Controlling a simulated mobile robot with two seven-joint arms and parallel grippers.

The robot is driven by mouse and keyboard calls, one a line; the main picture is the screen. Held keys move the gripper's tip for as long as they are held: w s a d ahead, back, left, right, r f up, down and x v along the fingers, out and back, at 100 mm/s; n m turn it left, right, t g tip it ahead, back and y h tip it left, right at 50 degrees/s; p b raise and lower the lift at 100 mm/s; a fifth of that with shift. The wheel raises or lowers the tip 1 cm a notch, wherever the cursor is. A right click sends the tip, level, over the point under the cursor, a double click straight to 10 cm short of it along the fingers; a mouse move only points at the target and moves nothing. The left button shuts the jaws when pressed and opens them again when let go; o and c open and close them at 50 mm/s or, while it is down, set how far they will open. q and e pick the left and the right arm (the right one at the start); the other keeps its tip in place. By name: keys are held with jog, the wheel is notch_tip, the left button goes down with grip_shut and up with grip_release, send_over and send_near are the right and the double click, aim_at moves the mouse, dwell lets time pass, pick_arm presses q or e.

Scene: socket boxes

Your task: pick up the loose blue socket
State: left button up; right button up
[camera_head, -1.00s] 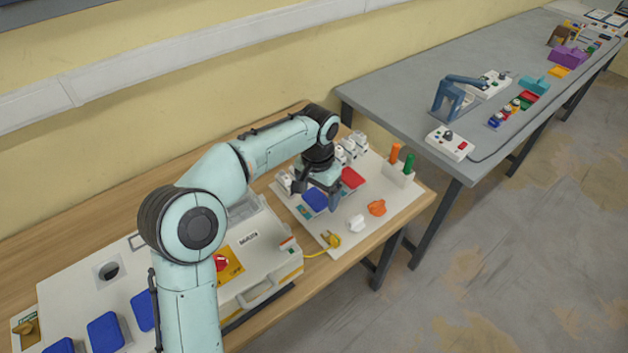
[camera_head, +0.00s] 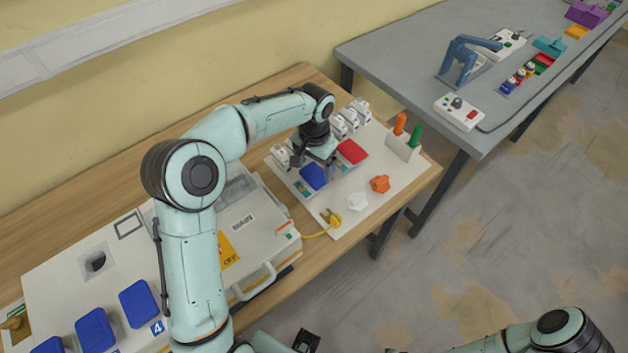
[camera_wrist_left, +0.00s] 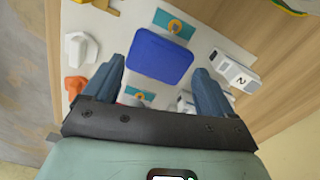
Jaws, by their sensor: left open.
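The loose blue socket (camera_head: 313,177) lies on a white board, between a white numbered module and a red socket. It also shows in the left wrist view (camera_wrist_left: 160,56) as a rounded blue block. My left gripper (camera_head: 322,165) is above the board close to this socket. In the left wrist view the open fingers of my left gripper (camera_wrist_left: 159,74) stand on either side of the socket's near end, with nothing held. Whether the fingertips are level with the socket cannot be told.
The white board (camera_head: 335,217) also bears a red socket (camera_head: 352,151), an orange piece (camera_head: 380,183), a white piece (camera_head: 357,201) and a yellow plug (camera_head: 333,218). A white case with several blue sockets (camera_head: 138,303) stands left. A grey table (camera_head: 400,60) is at right.

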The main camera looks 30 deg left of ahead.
aim_at(314, 174)
pick_arm(q)
notch_tip(314, 174, down, 5)
jog(key=shift+a+f, duration=0.1)
dwell(0.3)
jog(key=c, duration=1.1)
